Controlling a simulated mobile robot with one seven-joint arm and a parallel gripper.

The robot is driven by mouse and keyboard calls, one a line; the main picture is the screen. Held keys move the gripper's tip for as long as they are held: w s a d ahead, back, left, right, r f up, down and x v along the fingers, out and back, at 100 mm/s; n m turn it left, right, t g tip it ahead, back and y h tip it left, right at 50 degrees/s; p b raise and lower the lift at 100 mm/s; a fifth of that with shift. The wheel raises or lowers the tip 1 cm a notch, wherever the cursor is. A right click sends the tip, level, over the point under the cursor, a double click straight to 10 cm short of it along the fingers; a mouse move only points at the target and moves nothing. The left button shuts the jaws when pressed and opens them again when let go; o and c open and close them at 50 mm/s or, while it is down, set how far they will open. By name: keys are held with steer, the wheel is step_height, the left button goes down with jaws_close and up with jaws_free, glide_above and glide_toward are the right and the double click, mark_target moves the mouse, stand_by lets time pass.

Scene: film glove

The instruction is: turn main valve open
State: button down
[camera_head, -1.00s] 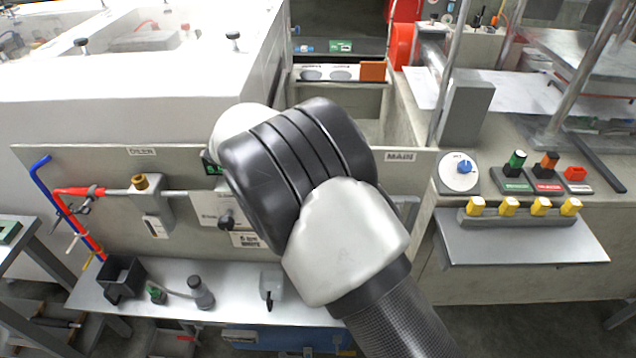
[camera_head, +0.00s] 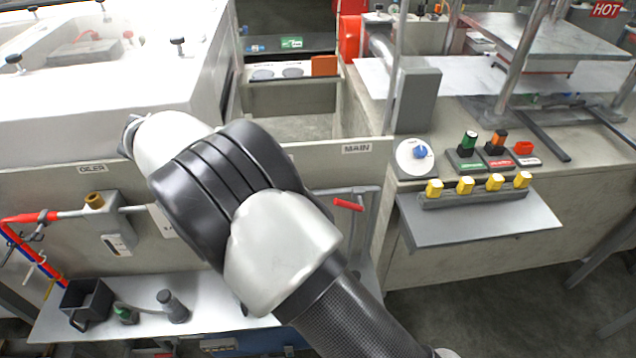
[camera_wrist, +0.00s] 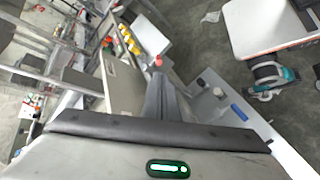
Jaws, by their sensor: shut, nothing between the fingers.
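The main valve's red handle (camera_head: 348,204) shows below the MAIN label (camera_head: 357,148), on a grey pipe at the front panel. It lies near level, tilting slightly down to the right. In the wrist view a red tip (camera_wrist: 158,61) appears just past my fingers, probably this handle. My gripper (camera_wrist: 158,78) shows there as dark, shut fingers with nothing between them. I cannot tell whether they touch the handle. In the head view my arm crosses the middle and hides the gripper and part of the panel left of the valve.
Right of the valve, a shelf (camera_head: 480,226) with several yellow knobs (camera_head: 465,185) juts out, below a blue dial (camera_head: 419,153). At left are the oiler fitting (camera_head: 97,203) and a black box (camera_head: 86,300) on a low shelf. Floor at lower right is clear.

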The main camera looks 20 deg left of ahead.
steer(key=w+d+m+g+y+p, duration=0.1)
steer(key=w+d+g, duration=0.1)
steer(key=d+g, duration=0.1)
steer(key=w+d+m+g+y+p, duration=0.1)
steer(key=w+d+g+y, duration=0.1)
steer(key=w+d+g, duration=0.1)
steer(key=w+d+g+y+p, duration=0.2)
steer(key=d+g, duration=0.1)
steer(key=d, duration=0.2)
steer(key=shift+w+d+m, duration=0.25)
steer(key=shift+w+m, duration=0.15)
steer(key=w+d+r+m+g+y+p, duration=0.2)
steer(key=w+d+r+m+y+p, duration=0.1)
steer(key=w+d+r+y, duration=0.5)
steer(key=shift+y, duration=0.6)
steer(key=x, duration=1)
steer(key=a+x, duration=0.1)
steer(key=x, duration=0.4)
steer(key=shift+s+a+r+p, duration=0.15)
steer(key=shift+r+p, duration=0.05)
steer(key=shift+p, duration=0.1)
